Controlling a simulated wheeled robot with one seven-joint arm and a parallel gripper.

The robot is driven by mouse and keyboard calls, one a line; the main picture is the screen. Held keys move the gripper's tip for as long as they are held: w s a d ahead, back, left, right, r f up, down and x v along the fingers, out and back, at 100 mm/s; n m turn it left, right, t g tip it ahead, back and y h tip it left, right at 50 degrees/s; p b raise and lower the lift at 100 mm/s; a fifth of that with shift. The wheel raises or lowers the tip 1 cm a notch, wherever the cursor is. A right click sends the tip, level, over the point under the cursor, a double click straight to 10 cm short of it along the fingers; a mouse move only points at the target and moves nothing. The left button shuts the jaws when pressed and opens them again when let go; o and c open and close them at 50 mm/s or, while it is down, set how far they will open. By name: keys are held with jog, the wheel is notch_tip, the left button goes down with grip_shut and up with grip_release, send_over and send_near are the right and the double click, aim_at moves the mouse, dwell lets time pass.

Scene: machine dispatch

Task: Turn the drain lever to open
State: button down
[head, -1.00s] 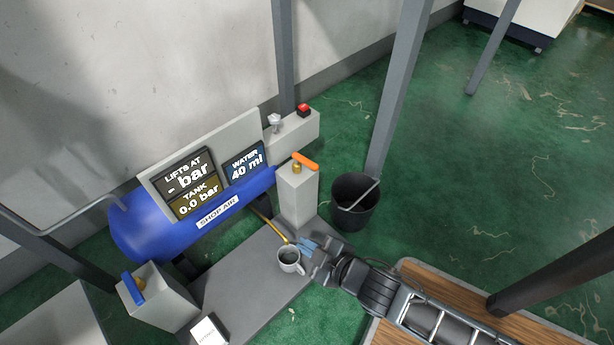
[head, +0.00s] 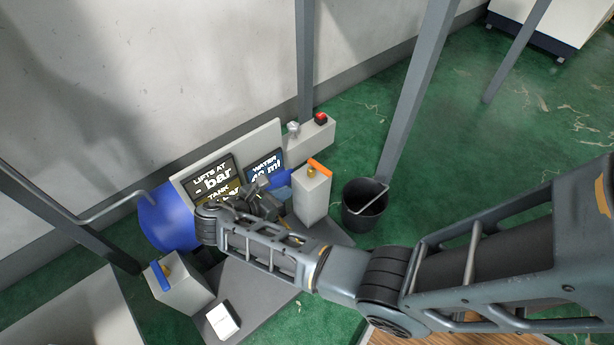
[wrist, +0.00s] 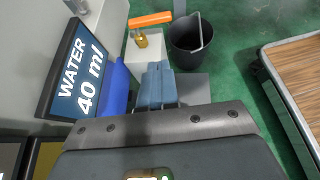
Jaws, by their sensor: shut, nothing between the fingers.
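An orange lever (head: 320,168) on a brass valve tops a pale post, and it also shows in the wrist view (wrist: 150,19). A blue lever (head: 160,275) on another pale box stands at lower left. No label shows which one is the drain lever. My gripper (head: 284,191) is shut and empty, left of the orange lever's post and in front of the blue tank (head: 165,220). Its blue-grey fingers (wrist: 155,85) point toward that post in the wrist view, apart from the lever. My arm hides the mug and most of the yellow tube.
The water display (head: 264,165) reads 40 ml, and the tank panel is partly covered by my arm. A black bucket (head: 364,208) stands right of the post. A red button (head: 321,118) and a grey knob (head: 293,128) sit behind. Grey uprights (head: 415,90) rise nearby.

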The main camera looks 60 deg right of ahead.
jog(key=b, duration=0.4)
send_near(322, 173)
notch_tip(322, 173, down, 4)
jog(key=d, duration=0.5)
jog(key=shift+s+d+r, duration=0.2)
jog(key=shift+s+r, duration=0.1)
jog(key=shift+s, duration=0.05)
